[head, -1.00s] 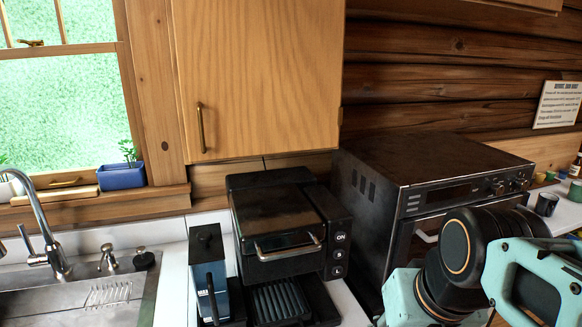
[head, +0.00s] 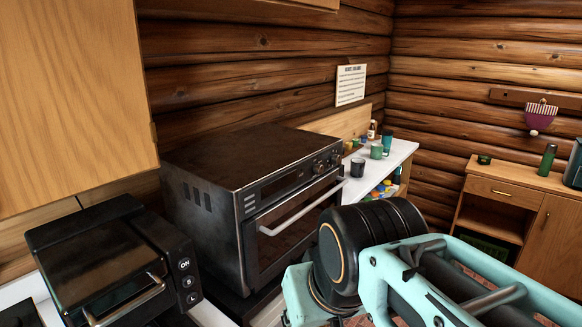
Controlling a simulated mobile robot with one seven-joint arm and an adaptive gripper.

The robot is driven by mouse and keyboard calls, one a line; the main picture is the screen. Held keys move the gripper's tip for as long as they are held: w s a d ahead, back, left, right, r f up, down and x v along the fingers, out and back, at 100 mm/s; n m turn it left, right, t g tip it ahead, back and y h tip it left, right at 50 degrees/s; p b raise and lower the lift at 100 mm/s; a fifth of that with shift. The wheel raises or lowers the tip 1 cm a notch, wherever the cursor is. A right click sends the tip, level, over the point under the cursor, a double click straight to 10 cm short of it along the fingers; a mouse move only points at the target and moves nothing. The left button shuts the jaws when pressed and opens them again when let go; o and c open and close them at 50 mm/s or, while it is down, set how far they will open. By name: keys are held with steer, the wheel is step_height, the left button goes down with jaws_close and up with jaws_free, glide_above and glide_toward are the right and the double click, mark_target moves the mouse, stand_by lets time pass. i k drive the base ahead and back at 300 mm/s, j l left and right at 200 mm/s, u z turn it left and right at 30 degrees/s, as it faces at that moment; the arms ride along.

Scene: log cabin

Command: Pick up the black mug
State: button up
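The black mug (head: 357,167) is small and dark in the head view. It stands upright on the white counter (head: 400,155), just past the right end of the large oven. A green mug (head: 377,151) stands behind it to the right. My arm's teal and black links fill the lower right of the view, in front of the oven and below the mug. My gripper itself does not show.
A large dark oven (head: 225,150) stands left of the mug. A smaller black appliance (head: 100,250) is at lower left. Bottles and small pots line the counter's back. A wooden cabinet (head: 530,190) with a green bottle (head: 547,158) stands at right.

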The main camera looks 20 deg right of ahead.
mark_target(358, 165)
steer(key=z, duration=0.9)
steer(key=i+l+u, duration=0.35)
steer(key=i+l, duration=0.45)
steer(key=i, duration=0.35)
steer(key=i+l+u, duration=0.35)
steer(key=i+l, duration=0.7)
